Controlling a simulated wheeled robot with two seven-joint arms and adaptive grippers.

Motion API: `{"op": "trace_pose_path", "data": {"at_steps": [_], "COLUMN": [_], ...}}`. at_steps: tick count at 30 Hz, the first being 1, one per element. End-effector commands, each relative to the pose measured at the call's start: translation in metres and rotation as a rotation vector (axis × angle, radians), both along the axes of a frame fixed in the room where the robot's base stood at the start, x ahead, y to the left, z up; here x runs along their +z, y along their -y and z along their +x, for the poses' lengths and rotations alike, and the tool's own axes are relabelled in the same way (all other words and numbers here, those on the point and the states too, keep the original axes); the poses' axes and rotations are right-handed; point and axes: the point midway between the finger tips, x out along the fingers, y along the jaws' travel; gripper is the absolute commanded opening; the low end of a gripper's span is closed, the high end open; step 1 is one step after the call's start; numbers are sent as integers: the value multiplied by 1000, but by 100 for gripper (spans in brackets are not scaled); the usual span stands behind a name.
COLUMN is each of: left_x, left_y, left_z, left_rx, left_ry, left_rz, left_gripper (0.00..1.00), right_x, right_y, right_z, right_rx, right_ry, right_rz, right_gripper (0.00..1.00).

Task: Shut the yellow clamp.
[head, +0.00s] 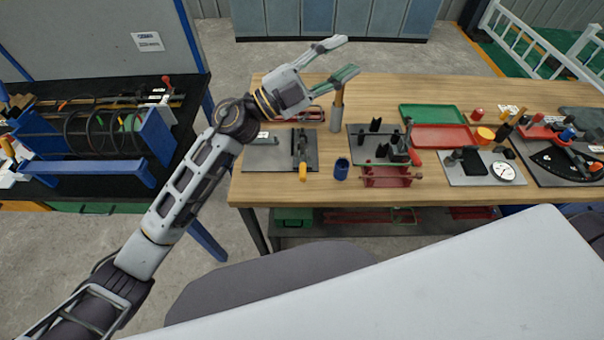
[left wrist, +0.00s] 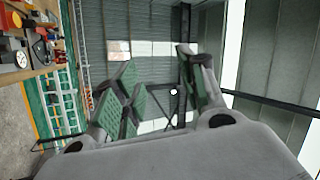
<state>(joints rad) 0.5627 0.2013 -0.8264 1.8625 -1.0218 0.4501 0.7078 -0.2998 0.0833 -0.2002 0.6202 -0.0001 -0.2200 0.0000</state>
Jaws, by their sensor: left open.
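The yellow clamp (head: 302,152) is a dark clamp with a yellow handle, on a dark grey plate (head: 262,158) at the table's left end. Its yellow handle tip points toward the table's front edge. I cannot tell from here whether it is open or shut. My left gripper (head: 338,59) is raised above the table's back left, beyond the clamp and apart from it. Its green-padded fingers are spread and empty; they also show in the left wrist view (left wrist: 158,88). That view does not show the yellow clamp. My right gripper is not in view.
A hammer (head: 337,112) stands upright behind the clamp. A blue cup (head: 341,169) is to its right. A red-handled clamp (head: 408,148) stands on another plate. Green (head: 432,113) and red (head: 445,137) trays lie farther right. A blue rack (head: 90,171) holds cables at left.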

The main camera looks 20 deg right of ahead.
Motion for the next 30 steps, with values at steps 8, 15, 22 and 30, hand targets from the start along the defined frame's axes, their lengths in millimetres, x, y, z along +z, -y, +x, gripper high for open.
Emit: {"op": "trace_pose_path", "data": {"at_steps": [8, 15, 22, 30], "left_x": [-23, -64, -109, -156], "left_y": [32, 39, 27, -10], "left_z": [-55, -85, -91, -72], "left_rx": [-219, -370, -470, -521], "left_ry": [203, 344, 453, 540], "left_rz": [240, 498, 783, 1158], "left_gripper": [41, 41, 41, 41], "right_x": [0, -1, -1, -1], "right_y": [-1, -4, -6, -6], "right_z": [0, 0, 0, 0], "right_rx": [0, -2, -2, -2], "right_ry": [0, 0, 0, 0], "right_rz": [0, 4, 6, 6], "right_gripper": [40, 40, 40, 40]}}
